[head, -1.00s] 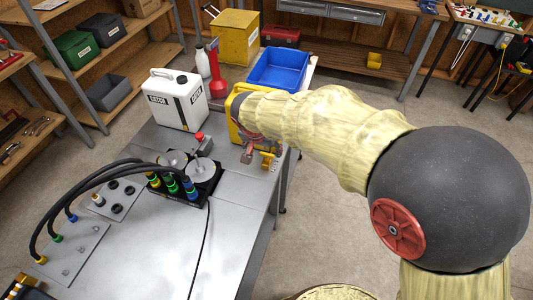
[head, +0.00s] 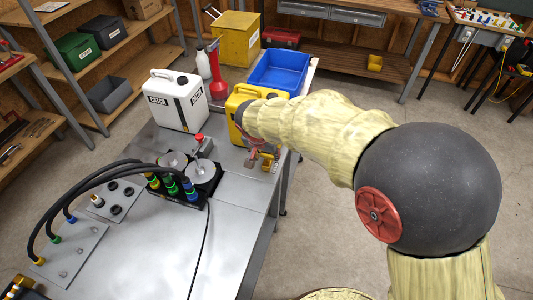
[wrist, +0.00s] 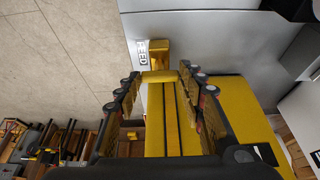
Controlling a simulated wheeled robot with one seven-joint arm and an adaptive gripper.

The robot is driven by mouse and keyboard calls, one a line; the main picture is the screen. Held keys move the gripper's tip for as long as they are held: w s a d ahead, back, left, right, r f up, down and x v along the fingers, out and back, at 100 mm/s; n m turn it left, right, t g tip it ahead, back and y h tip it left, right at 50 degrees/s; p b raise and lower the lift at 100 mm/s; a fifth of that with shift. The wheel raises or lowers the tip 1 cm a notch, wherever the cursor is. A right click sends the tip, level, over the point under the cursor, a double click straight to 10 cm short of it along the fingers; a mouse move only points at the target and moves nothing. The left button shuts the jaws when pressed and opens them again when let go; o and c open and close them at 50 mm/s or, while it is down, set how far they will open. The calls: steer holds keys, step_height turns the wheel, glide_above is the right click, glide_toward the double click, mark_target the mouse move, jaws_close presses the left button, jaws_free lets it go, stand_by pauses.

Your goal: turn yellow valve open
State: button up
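The yellow valve (head: 270,161) sits at the right edge of the metal table, in front of the yellow can. In the wrist view its yellow block (wrist: 159,48) stands beside a small plate marked FEED (wrist: 142,51). A yellow crossbar (wrist: 159,76) lies between my fingertips, seemingly the valve's handle. My gripper (wrist: 160,82) is open, with a finger on each side of this bar; I cannot tell whether either touches it. In the head view my gripper (head: 256,156) is just left of the valve, partly hidden by my arm. Long yellow strips also show between the fingers; their source is unclear.
The yellow can (head: 236,102) is close beside my gripper. A white jug (head: 177,103), a blue bin (head: 278,71) and a black block with hoses (head: 184,190) stand on the table. The near tabletop (head: 150,245) is mostly clear. Floor lies right of the table.

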steer(key=c, duration=0.6)
